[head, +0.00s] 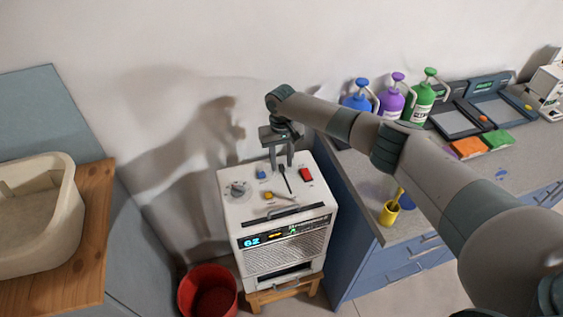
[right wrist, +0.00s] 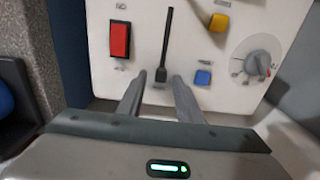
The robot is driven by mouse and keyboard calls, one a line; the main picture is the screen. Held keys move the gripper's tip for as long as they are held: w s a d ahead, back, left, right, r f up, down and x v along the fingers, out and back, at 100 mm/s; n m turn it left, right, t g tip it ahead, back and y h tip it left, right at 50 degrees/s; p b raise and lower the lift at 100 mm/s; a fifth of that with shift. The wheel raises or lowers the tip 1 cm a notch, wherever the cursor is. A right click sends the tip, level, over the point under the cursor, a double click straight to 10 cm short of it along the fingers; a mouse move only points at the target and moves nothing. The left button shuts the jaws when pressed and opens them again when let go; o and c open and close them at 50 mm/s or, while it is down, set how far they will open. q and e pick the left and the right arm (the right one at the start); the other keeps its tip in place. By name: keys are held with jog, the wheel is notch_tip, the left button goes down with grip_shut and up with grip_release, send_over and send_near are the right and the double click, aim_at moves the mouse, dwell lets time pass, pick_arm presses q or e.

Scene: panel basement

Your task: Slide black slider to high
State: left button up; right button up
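The white panel box (head: 245,212) stands on a small wooden stool, with controls on its top. The black slider (head: 285,180) is a thin dark slot among them; it also shows in the right wrist view (right wrist: 165,45), with a wider black end (right wrist: 161,75) nearest my gripper. My right gripper (head: 281,166) points down at the back of the panel top. Its fingers (right wrist: 159,76) are apart, one on each side of the slider's wide end in the picture. I cannot tell whether they touch it. My left gripper is not in view.
Close to the slider are a red switch (right wrist: 120,39), a blue button (right wrist: 203,77), a yellow control (right wrist: 219,23) and a round knob (right wrist: 257,63). A red bucket (head: 208,292) stands front left. A counter (head: 400,226) with bottles is at right.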

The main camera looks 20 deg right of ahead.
aim_at(282, 165)
jog(key=shift+r, duration=0.1)
jog(key=shift+r, duration=0.25)
notch_tip(282, 165, up, 17)
jog(key=b, duration=0.4)
jog(key=shift+s+f, duration=0.15)
jog(key=shift+f, duration=0.05)
dwell(0.5)
